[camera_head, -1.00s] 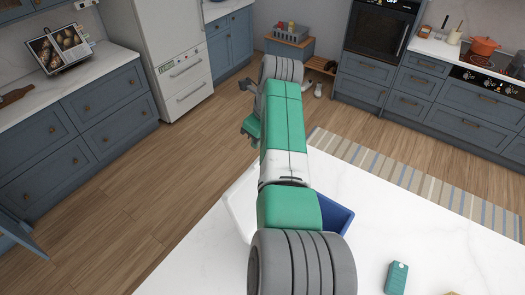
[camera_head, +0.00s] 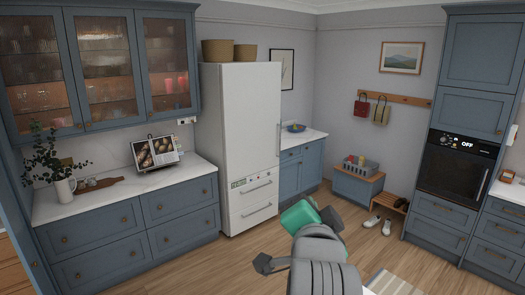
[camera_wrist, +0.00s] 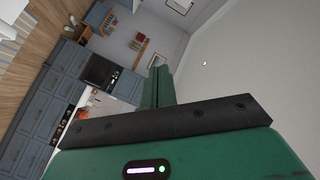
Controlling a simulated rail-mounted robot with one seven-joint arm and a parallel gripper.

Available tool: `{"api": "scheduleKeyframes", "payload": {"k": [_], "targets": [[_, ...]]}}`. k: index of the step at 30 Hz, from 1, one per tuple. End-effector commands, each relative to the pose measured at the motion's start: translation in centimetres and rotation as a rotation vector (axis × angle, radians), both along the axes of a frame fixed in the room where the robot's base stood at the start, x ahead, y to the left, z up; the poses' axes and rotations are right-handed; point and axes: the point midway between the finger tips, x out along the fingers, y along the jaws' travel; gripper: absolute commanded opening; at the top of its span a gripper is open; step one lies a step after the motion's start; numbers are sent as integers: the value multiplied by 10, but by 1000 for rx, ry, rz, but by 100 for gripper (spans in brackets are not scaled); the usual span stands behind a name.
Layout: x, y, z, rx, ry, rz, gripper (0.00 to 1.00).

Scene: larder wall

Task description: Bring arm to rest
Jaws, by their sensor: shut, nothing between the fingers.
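My gripper (camera_wrist: 162,72) shows in the wrist view. Its green fingers stand together above a dark bar, with no gap and nothing held between them. The green housing below the bar carries a lit strip and a green light. In the head view my arm shows at the bottom centre as grey ribbed and green links, and a dark part juts out to its left. I cannot tell whether that part belongs to the gripper.
A white fridge (camera_head: 245,140) stands behind my arm. Blue drawers with a white worktop (camera_head: 100,195) are at left, and an oven (camera_head: 457,170) is at right. A low cabinet with a grey crate (camera_head: 368,170) and shoes stand at the back.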

Motion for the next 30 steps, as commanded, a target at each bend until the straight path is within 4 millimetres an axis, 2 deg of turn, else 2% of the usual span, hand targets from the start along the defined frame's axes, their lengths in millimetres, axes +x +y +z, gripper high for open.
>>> {"api": "scheduleKeyframes", "payload": {"k": [1,3,6,9,12,16,30], "targets": [[-35,18,24,-152,-107,21,0],[-84,40,58,-358,-249,25,0],[-152,63,93,-587,-413,-4,0],[-206,78,115,-740,-528,-49,0],[-240,86,126,-826,-592,-84,0],[-255,89,132,-864,-621,-104,0],[-254,88,132,-862,-618,-103,0]]}}
